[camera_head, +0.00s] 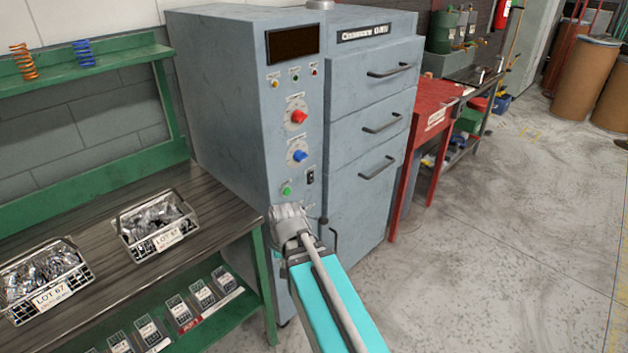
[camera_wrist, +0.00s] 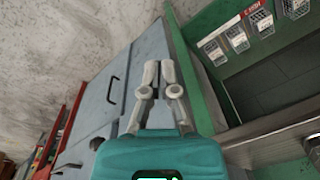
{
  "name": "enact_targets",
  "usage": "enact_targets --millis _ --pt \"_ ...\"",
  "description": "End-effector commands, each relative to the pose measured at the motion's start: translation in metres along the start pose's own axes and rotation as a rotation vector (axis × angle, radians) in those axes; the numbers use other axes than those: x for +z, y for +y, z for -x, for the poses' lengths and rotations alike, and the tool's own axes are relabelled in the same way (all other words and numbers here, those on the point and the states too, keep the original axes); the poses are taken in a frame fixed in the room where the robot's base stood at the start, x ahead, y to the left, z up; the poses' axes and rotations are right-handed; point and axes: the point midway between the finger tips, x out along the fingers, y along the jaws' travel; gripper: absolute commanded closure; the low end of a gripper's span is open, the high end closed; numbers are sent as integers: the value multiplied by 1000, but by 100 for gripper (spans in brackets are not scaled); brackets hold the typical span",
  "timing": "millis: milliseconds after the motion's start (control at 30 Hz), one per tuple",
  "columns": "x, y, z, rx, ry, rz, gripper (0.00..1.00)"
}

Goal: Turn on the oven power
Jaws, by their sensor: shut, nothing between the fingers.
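The oven (camera_head: 225,125) is a tall grey-blue cabinet in the middle of the head view. Its front panel has a dark display (camera_head: 292,44), small indicator lights, a red knob (camera_head: 298,117) and a blue knob (camera_head: 299,156). Below them are a green button (camera_head: 287,190) and a black rocker switch (camera_head: 310,177). My arm reaches up in front of the panel's lower part and hides some of it. In the wrist view my gripper (camera_wrist: 158,66) is shut and empty, over the oven's front (camera_wrist: 110,100). The knobs and switch are not in that view.
A green workbench (camera_head: 100,195) with wire baskets of parts (camera_head: 158,225) stands left of the oven. The oven's drawer handles (camera_head: 390,71) stick out. The concrete floor (camera_head: 500,240) on the right is clear.

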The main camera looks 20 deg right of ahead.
Motion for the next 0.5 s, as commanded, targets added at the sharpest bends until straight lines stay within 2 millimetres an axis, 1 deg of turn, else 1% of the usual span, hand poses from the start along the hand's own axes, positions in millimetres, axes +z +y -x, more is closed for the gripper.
enact_targets --millis 33,267,500 --pt "-10 3 9 -17 8 -76 100" --pt "-52 21 33 -121 39 -505 100" --pt "-96 48 60 -248 43 -968 100"
